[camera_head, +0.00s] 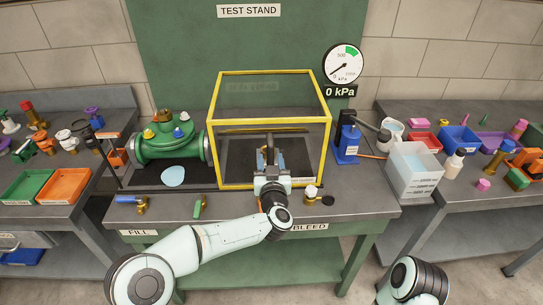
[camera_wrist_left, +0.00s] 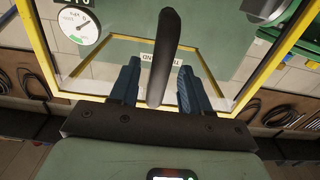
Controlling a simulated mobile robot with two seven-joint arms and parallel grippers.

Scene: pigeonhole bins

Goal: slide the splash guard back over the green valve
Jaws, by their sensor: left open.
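The splash guard (camera_head: 325,150) is a clear box with a yellow frame, standing on the test stand bench. The green valve (camera_head: 165,148) lies to its left, uncovered, its right flange close to the guard's left edge. My left gripper (camera_head: 268,158) is at the guard's front face, fingers pointing away from me. In the left wrist view, its two blue fingers stand apart on either side of a dark bar handle (camera_wrist_left: 168,50), with gaps visible. The guard's yellow frame also shows there (camera_wrist_left: 40,55). My right gripper is out of view; only part of my right arm shows at lower right.
A pale puddle (camera_head: 173,176) lies before the valve. A blue hand pump (camera_head: 347,143) and a clear measuring tank (camera_head: 414,170) stand right of the guard. The gauge (camera_head: 343,62) reads 0 kPa.

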